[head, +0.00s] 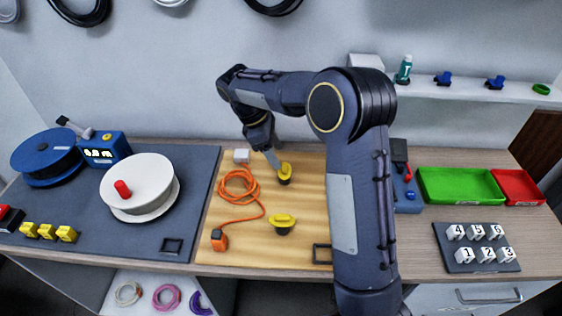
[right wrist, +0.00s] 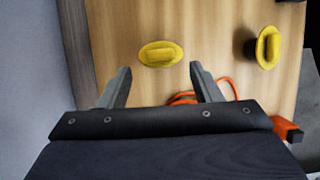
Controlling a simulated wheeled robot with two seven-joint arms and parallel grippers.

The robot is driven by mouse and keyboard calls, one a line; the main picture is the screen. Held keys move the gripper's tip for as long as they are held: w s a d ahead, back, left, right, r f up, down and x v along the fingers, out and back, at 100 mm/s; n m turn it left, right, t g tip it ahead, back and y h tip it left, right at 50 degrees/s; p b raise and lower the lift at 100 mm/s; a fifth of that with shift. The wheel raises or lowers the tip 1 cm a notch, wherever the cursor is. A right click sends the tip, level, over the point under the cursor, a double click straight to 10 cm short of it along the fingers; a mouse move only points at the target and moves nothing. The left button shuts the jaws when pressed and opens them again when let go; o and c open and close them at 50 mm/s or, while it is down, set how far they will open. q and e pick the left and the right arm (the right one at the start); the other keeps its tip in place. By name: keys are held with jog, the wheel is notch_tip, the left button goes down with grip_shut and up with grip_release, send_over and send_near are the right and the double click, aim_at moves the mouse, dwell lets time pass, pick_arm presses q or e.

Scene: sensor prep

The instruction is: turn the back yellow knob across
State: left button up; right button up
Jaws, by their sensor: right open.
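The back yellow knob (head: 285,170) stands on the wooden board, partly behind my right gripper (head: 272,158) in the head view. In the right wrist view the same knob (right wrist: 160,53) shows with its grip running across the picture. My right gripper (right wrist: 160,70) is open, with one finger to each side of the knob's line. The fingertips look apart from the knob; their height above it is hard to judge. The front yellow knob (head: 282,222) has its grip lying left to right; it also shows in the right wrist view (right wrist: 268,47). My left gripper is not in view.
An orange cable (head: 238,183) with a plug (head: 219,241) lies left of the knobs. A small white block (head: 241,156) sits behind it. A white reel (head: 137,184) stands on the dark mat further left. Green (head: 458,186) and red (head: 518,187) trays are at right.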

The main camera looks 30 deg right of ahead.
aim_at(284, 166)
jog(key=shift+x, duration=2.2)
jog(key=c, duration=1)
